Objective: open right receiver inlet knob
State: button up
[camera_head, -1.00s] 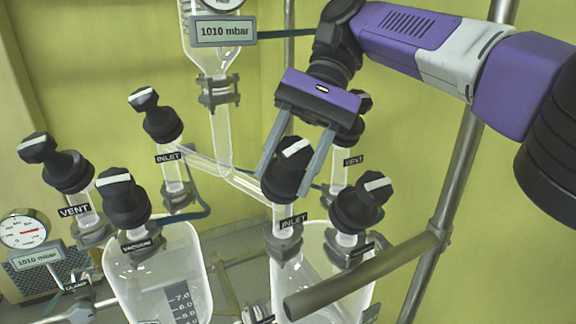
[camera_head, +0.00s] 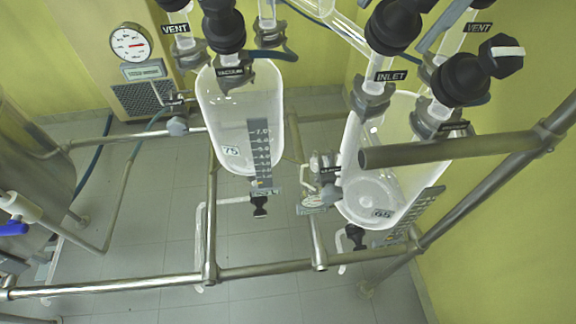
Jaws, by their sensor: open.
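The right receiver (camera_head: 375,185) is a clear glass vessel at the right. Its inlet knob (camera_head: 393,25) is black, at the top edge, above the INLET label (camera_head: 391,76) and a grey clamp. The top of this knob is cut off by the frame. One grey finger (camera_head: 440,27) of my gripper shows just right of the knob, slanting down to the left. The rest of my gripper is outside the frame or hidden, so I cannot tell whether the finger touches the knob.
Another black knob with a white mark (camera_head: 500,55) stands close right of the inlet. A steel rail (camera_head: 460,148) crosses in front of the right receiver. The left receiver (camera_head: 240,120) hangs beside it. A dial gauge (camera_head: 130,42) is at upper left.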

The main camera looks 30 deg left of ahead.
jog(key=shift+a+m+y, duration=0.15)
jog(key=shift+m+y, duration=0.45)
jog(key=shift+y, duration=0.15)
jog(key=shift+a+m+y, duration=0.15)
jog(key=shift+m+y, duration=0.45)
jog(key=shift+y, duration=0.15)
jog(key=shift+w+a+r+m+t+y, duration=0.15)
jog(key=shift+m+t+y, duration=0.15)
jog(key=shift+m+y, duration=0.15)
